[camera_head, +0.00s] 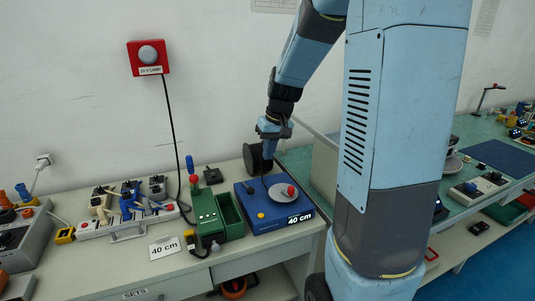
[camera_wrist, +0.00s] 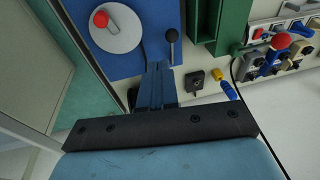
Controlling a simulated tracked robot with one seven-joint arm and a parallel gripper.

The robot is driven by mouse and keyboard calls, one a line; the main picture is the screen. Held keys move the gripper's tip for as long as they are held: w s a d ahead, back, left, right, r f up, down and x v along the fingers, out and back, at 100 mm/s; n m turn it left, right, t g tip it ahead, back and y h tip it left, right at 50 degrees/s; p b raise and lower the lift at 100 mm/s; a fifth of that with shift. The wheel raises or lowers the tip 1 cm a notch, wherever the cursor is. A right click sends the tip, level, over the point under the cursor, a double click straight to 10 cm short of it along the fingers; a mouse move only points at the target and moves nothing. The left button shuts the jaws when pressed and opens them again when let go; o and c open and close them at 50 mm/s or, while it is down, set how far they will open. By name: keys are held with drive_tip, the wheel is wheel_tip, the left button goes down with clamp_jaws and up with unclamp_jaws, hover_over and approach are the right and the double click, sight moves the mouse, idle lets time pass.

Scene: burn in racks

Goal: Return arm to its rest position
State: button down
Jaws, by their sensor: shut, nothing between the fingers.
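My gripper (camera_head: 268,151) hangs at the end of the bent arm, above the back of the blue box in the head view. In the wrist view my gripper (camera_wrist: 158,68) shows as two blue fingers side by side, closed together with nothing between them. The blue box (camera_head: 261,215) carries a grey disc (camera_head: 278,193) with a red knob (camera_head: 291,191). The wrist view shows the same disc (camera_wrist: 117,37) and a black ball-topped lever (camera_wrist: 171,36) just beyond the fingertips. The fingers look apart from the lever, though their height over the box is hard to tell.
A green box (camera_head: 208,218) stands left of the blue box, with a power strip (camera_head: 125,221) holding several plugs farther left. A red wall lamp unit (camera_head: 148,57) trails a black cable. A second green-topped bench (camera_head: 477,165) lies right. The wall is close behind.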

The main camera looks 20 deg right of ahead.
idle(0.3)
drive_tip(key=s+a+r+t, duration=0.1)
drive_tip(key=s+r, duration=0.3)
drive_tip(key=s, duration=0.3)
drive_tip(key=s+a+r+t+h, duration=0.1)
drive_tip(key=s+r, duration=0.3)
drive_tip(key=s, duration=0.4)
drive_tip(key=s+a+r+t, duration=0.1)
drive_tip(key=s+r, duration=0.3)
drive_tip(key=s, duration=0.4)
drive_tip(key=shift+a+r+t+h, duration=0.25)
drive_tip(key=shift+a+t+h, duration=0.15)
drive_tip(key=shift+a, duration=0.15)
drive_tip(key=shift+s, duration=0.1)
